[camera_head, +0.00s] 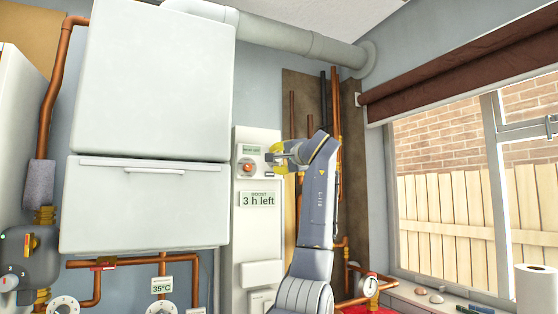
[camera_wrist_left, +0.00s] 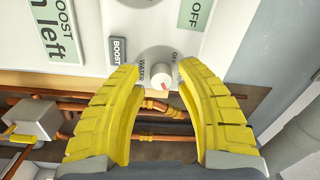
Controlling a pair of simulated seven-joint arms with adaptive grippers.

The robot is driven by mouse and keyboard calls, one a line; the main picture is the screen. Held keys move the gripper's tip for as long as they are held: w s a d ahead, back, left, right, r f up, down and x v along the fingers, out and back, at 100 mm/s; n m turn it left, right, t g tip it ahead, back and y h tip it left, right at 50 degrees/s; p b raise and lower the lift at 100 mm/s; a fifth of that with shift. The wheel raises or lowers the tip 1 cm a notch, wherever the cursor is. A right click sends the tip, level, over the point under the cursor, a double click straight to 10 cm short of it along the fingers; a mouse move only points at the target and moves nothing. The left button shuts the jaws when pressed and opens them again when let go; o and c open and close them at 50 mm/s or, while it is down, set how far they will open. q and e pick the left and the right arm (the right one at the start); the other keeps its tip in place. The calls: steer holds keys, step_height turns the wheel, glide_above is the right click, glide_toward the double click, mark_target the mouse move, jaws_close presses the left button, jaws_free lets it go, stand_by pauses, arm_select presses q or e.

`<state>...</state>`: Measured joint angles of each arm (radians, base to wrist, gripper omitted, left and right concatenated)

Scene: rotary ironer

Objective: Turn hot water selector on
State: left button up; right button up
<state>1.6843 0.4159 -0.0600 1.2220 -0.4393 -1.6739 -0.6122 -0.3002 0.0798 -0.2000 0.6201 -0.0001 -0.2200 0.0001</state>
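A white control panel (camera_head: 243,228) hangs on the wall right of a big white cabinet. In the left wrist view, a round white knob (camera_wrist_left: 157,60) with a red mark sits beside the words "WATER" and "OFF". My left gripper (camera_head: 274,158) is at the upper right of the panel, and its yellow fingers (camera_wrist_left: 160,70) are spread, with the knob showing between their tips. I cannot tell whether either finger touches it. A red-orange dial (camera_head: 248,168) is left of the gripper in the head view. My right gripper is not in view.
A display (camera_head: 258,199) reads "BOOST 3 h left", and a grey BOOST button (camera_wrist_left: 118,50) is beside the knob. Copper pipes (camera_head: 337,120) run on the wall right of the panel. A window (camera_head: 460,190) and a sill with a paper roll (camera_head: 537,288) are at the right.

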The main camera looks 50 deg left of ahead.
arm_select(q)
steer(key=shift+o, duration=0.8)
steer(key=v, duration=1.2)
steer(key=shift+w, duration=0.1)
